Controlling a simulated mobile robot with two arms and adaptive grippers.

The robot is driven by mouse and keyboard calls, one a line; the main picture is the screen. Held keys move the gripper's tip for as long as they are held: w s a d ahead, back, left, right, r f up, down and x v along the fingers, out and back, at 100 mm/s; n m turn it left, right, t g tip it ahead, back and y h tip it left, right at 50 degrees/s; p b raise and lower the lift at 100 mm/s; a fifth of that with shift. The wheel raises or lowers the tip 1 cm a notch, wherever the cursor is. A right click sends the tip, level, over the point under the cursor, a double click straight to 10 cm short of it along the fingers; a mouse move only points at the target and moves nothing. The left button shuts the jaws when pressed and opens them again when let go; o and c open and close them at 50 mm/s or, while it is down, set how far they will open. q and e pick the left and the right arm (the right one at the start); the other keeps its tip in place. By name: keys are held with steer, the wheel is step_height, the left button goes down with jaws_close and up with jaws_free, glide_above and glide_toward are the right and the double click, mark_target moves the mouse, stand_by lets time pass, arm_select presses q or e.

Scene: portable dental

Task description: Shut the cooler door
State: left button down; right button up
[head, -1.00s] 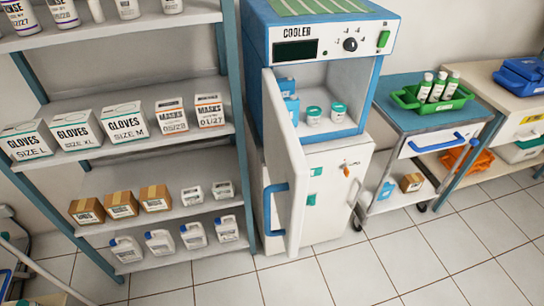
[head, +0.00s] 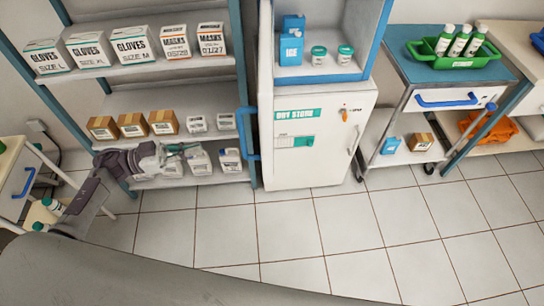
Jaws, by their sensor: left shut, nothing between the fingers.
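The cooler (head: 372,42) has a blue body and is cut off by the top edge of the head view. Its white door (head: 265,88) stands open at the left of the opening, seen nearly edge-on. The blue door handle (head: 247,133) points left, toward the shelf rack. Inside the cooler are blue packs (head: 291,38) and two jars with teal lids (head: 319,56). My left gripper (head: 186,150) is shut and empty, left of the handle and apart from it, in front of the rack's lower shelf. My right gripper is out of view.
The shelf rack (head: 150,78) with boxes and bottles is behind my left gripper. A trolley (head: 411,83) with a green caddy (head: 440,61) stands right. The tiled floor (head: 300,220) in front is clear.

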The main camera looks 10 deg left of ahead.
arm_select(q)
steer(key=d+r+m+g+p, duration=0.2)
steer(key=d+g+p, duration=0.1)
steer(key=d, duration=1.2)
steer(key=shift+r+g+p, duration=0.2)
steer(key=shift+g+p, duration=0.1)
steer(key=shift+p, duration=0.05)
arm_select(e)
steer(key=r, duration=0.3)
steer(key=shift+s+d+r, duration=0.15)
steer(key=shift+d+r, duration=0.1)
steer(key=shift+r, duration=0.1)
arm_select(q)
steer(key=shift+w, duration=0.1)
